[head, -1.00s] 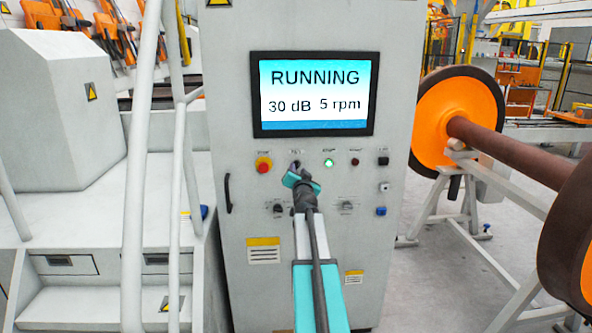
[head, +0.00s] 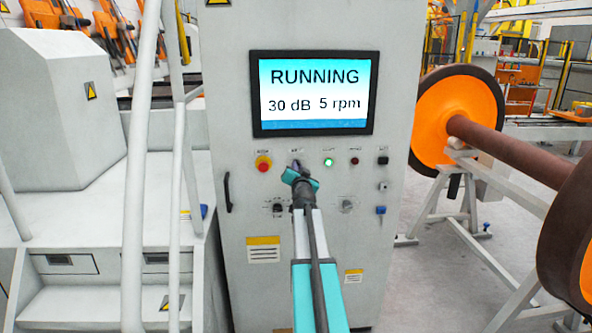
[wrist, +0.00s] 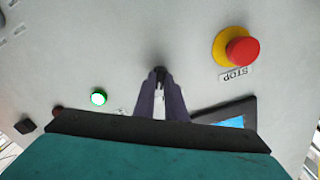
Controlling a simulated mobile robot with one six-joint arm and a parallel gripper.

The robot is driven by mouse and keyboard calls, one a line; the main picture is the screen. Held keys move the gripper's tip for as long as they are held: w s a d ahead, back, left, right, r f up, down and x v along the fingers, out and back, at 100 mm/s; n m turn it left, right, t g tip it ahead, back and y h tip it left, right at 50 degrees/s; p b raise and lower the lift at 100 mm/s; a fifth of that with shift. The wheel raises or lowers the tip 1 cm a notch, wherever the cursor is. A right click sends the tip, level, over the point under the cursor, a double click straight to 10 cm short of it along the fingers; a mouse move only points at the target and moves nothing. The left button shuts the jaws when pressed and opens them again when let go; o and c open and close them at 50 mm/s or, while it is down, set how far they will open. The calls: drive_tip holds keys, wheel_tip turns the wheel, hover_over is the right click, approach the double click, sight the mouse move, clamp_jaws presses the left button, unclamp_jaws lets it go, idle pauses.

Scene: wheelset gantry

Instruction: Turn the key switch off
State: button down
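The grey cabinet carries a row of controls below its screen. The key switch is a small dark knob, seen in the wrist view (wrist: 160,70) between my fingertips and mostly hidden by them. My gripper (head: 296,165) reaches the panel between the red emergency stop and the green light, and its dark fingers show in the wrist view (wrist: 160,82). They converge on the knob and appear shut on it. The screen (head: 314,92) reads RUNNING, 30 dB, 5 rpm.
The red stop button (head: 264,163) sits close left of my gripper. The lit green button (head: 328,162) and a dark red one (head: 355,161) are to the right. White railings (head: 140,170) stand left of the cabinet. An orange wheelset (head: 455,115) stands on the right.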

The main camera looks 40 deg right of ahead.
drive_tip(key=shift+w, duration=0.1)
drive_tip(key=shift+n, duration=0.3)
drive_tip(key=shift+n+b, duration=0.3)
drive_tip(key=shift+b, duration=0.4)
drive_tip(key=n+b, duration=1)
drive_tip(key=b, duration=0.4)
drive_tip(key=shift+d+r+n, duration=0.1)
drive_tip(key=shift+r+n, duration=0.05)
drive_tip(key=shift+n, duration=0.15)
drive_tip(key=shift+n+b, duration=0.3)
drive_tip(key=shift+b, duration=0.1)
